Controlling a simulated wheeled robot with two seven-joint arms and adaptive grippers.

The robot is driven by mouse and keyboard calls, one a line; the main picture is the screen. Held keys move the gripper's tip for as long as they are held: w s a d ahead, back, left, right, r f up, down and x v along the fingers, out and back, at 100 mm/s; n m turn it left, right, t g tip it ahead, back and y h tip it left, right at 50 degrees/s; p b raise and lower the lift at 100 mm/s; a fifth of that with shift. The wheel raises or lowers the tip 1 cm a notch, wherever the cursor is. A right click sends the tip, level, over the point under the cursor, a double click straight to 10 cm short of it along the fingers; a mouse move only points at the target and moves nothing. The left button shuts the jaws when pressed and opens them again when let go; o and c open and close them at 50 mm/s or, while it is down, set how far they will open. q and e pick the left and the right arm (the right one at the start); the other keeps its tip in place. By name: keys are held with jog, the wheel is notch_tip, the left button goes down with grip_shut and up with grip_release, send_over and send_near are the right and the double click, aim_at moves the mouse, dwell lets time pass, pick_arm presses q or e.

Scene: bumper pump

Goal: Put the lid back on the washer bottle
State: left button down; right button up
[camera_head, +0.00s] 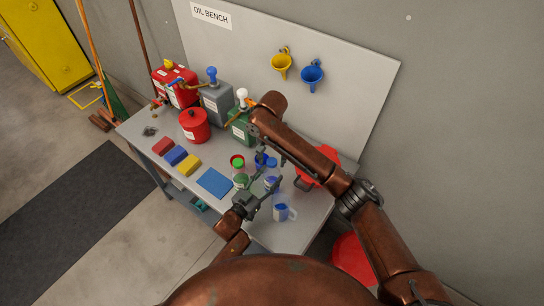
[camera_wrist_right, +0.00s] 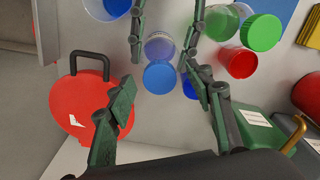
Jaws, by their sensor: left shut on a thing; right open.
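The clear washer bottle with blue liquid (camera_head: 271,185) stands upright on the bench. It also shows in the right wrist view (camera_wrist_right: 160,46). My left gripper (camera_head: 262,196) is shut around its body, one finger on each side. The round blue lid (camera_wrist_right: 160,77) shows at the bottle's top end; I cannot tell whether it is seated or only resting there. In the head view the lid (camera_head: 272,163) is partly hidden by gripper parts. My right gripper (camera_wrist_right: 161,84) is open, its fingers on either side of the lid, apparently not touching it.
A green-lidded bottle (camera_wrist_right: 260,32) and a red cup (camera_wrist_right: 240,63) stand close beside. A blue cup (camera_wrist_right: 190,90) is behind the lid. A jug with blue liquid (camera_head: 283,212) is near the front edge.

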notch_tip(320, 180, up, 12)
dwell(0.4)
pick_arm(q)
jog(key=c, duration=0.9)
grip_release()
jog(key=v, duration=1.2)
jog(key=shift+r, duration=0.1)
